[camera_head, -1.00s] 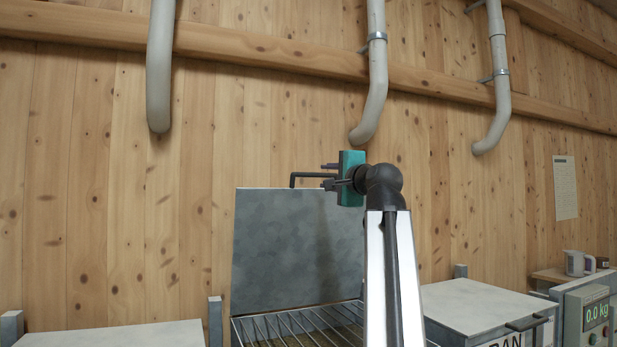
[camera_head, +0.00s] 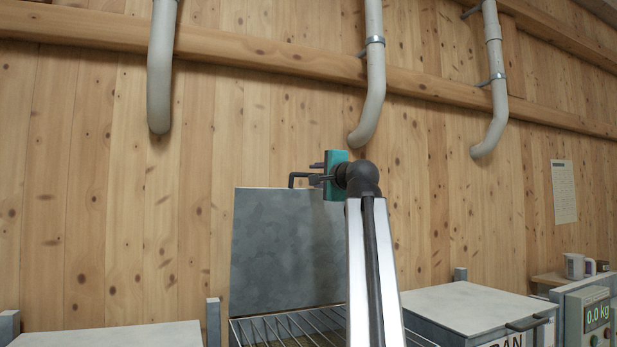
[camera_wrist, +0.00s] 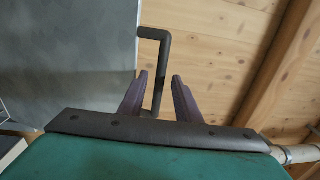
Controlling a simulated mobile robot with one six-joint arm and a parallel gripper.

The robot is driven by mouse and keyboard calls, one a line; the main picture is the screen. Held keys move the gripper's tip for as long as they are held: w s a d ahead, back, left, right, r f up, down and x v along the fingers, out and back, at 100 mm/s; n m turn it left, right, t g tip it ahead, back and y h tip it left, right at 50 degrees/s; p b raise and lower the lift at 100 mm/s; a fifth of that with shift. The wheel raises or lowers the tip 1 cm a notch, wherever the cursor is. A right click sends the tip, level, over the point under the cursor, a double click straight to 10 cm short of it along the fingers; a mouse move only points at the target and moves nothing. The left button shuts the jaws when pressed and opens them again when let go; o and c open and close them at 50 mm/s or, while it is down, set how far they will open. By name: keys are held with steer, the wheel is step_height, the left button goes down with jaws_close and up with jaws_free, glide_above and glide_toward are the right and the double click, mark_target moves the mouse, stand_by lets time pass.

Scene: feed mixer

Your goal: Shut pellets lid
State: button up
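A grey metal lid (camera_head: 285,250) stands upright, open, behind a bin with a wire grate (camera_head: 290,325). No pellets label shows on it. Its dark bent handle (camera_head: 298,180) is at the lid's top edge. My gripper (camera_head: 316,175) is at the right part of the handle. In the wrist view the lid (camera_wrist: 70,60) fills the left side. The handle (camera_wrist: 163,70) runs down between the two fingers of my gripper (camera_wrist: 160,90). The fingers are apart, with a visible gap to the right of the handle bar. My arm hides part of the lid's right side.
Another flat lid (camera_head: 110,335) is at lower left. Pipes (camera_head: 370,90) hang from the wooden wall above.

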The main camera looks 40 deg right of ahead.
steer(key=p+x, duration=0.2)
steer(key=x, duration=0.4)
steer(key=shift+w, duration=0.2)
jaws_close()
steer(key=shift+f, duration=0.15)
